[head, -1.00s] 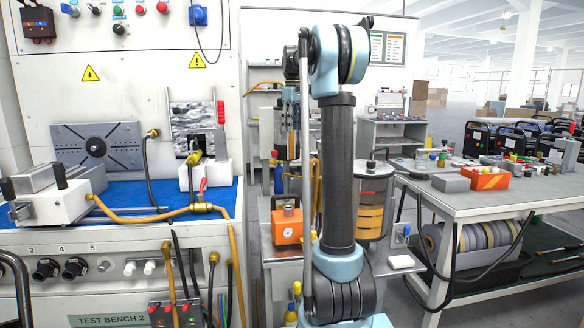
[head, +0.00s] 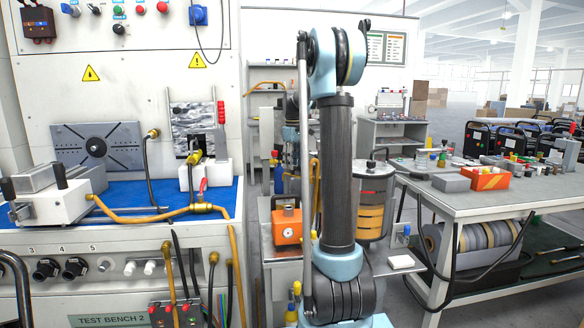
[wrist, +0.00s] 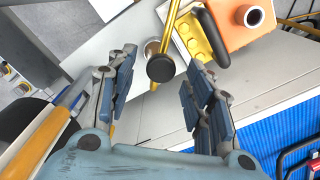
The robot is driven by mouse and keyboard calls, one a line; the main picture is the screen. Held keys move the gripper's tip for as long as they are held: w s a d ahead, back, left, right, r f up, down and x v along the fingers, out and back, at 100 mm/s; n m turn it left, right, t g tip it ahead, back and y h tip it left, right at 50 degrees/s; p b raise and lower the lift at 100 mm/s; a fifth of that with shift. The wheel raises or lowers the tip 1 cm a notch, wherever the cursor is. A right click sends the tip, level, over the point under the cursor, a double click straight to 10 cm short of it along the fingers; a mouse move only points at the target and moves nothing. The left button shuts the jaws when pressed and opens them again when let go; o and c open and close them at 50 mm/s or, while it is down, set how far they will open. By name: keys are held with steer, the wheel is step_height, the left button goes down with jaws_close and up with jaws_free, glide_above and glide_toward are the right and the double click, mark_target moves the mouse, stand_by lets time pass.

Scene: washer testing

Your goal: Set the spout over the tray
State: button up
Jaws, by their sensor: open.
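My gripper (wrist: 160,105) is open and empty in the wrist view, its two blue-grey fingers spread apart. A thin yellow tube (wrist: 171,30), which may be the spout, runs down between the fingertips. A round black knob (wrist: 160,68) shows at its lower part, with a small cup-like fitting (wrist: 150,50) beside it. The fingers appear apart from the knob. I cannot make out which surface is the tray.
In the wrist view the orange unit (wrist: 250,25) and a yellow block (wrist: 193,38) lie just beyond the right finger. A blue mat (wrist: 262,145) is at lower right. A drum with yellow bands (head: 372,212) stands right of my arm. The test bench (head: 110,240) is at left.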

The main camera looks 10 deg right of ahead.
steer(key=shift+f, duration=0.6)
jaws_close()
